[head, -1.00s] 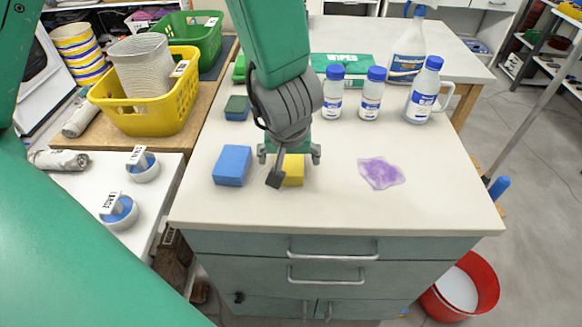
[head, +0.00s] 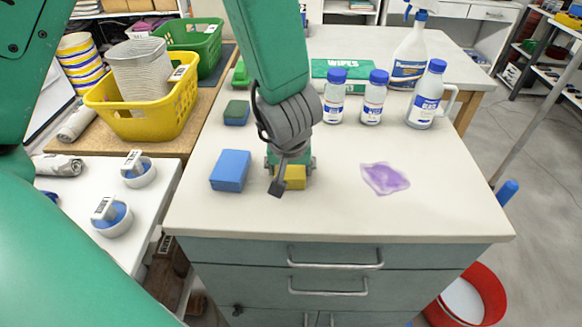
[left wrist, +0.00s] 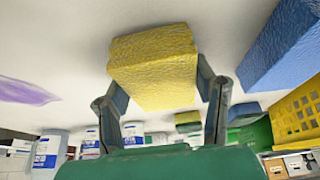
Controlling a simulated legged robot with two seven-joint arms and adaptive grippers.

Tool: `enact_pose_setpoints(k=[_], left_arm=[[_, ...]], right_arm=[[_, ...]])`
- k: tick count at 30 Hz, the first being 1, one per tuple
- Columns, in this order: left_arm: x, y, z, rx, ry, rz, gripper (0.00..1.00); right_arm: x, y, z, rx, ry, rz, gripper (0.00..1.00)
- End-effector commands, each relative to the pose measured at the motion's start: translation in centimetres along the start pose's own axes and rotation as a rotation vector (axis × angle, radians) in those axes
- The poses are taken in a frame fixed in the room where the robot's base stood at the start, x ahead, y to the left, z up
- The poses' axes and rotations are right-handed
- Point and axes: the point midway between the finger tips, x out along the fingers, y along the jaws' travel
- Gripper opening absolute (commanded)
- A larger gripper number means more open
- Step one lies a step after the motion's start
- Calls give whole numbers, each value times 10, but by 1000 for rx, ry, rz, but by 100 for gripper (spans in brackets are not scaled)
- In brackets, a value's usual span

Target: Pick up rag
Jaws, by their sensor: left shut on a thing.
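My left gripper (head: 291,165) is over the white worktop, its fingers on both sides of a yellow sponge-like block (head: 291,178). In the left wrist view the gripper (left wrist: 160,88) is shut on the yellow block (left wrist: 155,65), with a finger against each side. In the head view the block is partly hidden by the gripper and is at or close to the worktop; I cannot tell if it is lifted. A flat, thin purple patch (head: 384,178) lies to the right; I cannot tell whether it is a rag or a stain. My right gripper is not in view.
A blue block (head: 230,170) lies just left of my gripper, and a green-topped block (head: 236,112) lies behind it. Several white bottles with blue caps, one being a jug (head: 426,97), stand at the back right. The worktop's (head: 330,220) front is clear.

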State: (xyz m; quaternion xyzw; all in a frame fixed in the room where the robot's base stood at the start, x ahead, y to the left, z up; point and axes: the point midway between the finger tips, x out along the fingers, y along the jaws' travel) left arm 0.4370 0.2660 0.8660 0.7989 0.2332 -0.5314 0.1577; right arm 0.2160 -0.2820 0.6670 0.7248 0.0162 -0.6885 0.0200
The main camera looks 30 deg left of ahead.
Motion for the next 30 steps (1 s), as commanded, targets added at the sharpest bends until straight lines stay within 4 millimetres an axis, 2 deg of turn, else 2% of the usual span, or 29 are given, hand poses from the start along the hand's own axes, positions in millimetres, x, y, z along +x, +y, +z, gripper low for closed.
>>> enact_pose_setpoints(k=[5,12,18,24,30], left_arm=[[-15,-1,-5,1,-1,-4,28],[-58,0,-22,1,1,-4,28],[-82,0,-33,0,-2,-5,28],[-92,0,-37,1,-2,-5,28],[-92,0,-37,1,-2,-5,28]], right_arm=[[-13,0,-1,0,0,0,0],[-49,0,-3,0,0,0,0],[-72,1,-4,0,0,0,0],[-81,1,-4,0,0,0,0],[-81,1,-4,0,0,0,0]])
